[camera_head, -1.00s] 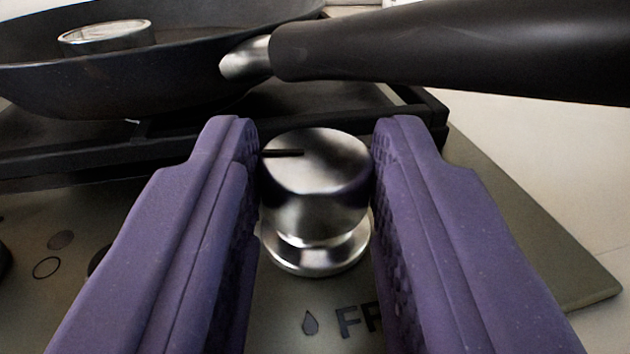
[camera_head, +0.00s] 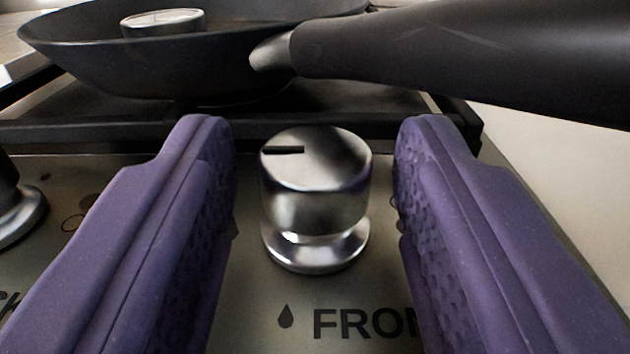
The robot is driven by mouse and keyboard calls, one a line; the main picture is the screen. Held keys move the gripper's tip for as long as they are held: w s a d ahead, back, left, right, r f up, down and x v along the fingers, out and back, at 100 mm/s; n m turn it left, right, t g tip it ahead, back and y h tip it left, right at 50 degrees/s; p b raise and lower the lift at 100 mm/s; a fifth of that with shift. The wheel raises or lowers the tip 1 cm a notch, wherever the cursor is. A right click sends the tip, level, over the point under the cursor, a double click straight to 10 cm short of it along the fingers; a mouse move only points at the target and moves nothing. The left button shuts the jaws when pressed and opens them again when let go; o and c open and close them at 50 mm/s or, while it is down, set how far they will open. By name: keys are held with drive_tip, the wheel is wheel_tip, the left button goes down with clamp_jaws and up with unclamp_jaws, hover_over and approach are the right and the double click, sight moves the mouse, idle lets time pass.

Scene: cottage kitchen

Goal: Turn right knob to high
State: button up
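The right knob (camera_head: 316,190) is a shiny metal cylinder on a round base, standing on the stove's front panel. A dark line on its top runs from near the middle to the left edge. My gripper (camera_head: 315,135) has two purple textured fingers, one on each side of the knob. The fingers are open, with a visible gap between each finger and the knob. Below the knob, the panel shows a small drop mark and dark letters reading "FRON", partly hidden by the right finger.
A black pan (camera_head: 190,58) sits on the dark grate (camera_head: 90,130) behind the knob, with a round metal-rimmed object (camera_head: 163,23) in it. Its thick handle (camera_head: 470,55) reaches right, above and behind the fingers. Another knob (camera_head: 12,205) stands at the left edge. Pale counter lies right.

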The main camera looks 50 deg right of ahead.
drive_tip(key=shift+o, duration=0.4)
drive_tip(key=p+v, duration=0.1)
drive_tip(key=v, duration=0.1)
drive_tip(key=p+v, duration=0.2)
drive_tip(key=v, duration=0.1)
drive_tip(key=shift+s+a+r, duration=0.25)
drive_tip(key=shift+r, duration=0.1)
drive_tip(key=shift+s+a+p, duration=0.15)
drive_tip(key=shift+a+p, duration=0.15)
drive_tip(key=shift+p, duration=0.75)
drive_tip(key=shift+s+a+f+p, duration=0.1)
drive_tip(key=shift+s+a+p, duration=0.25)
drive_tip(key=shift+p, duration=0.5)
drive_tip(key=shift+s+a+f, duration=0.15)
drive_tip(key=shift+s+f, duration=0.05)
drive_tip(key=shift+f, duration=0.05)
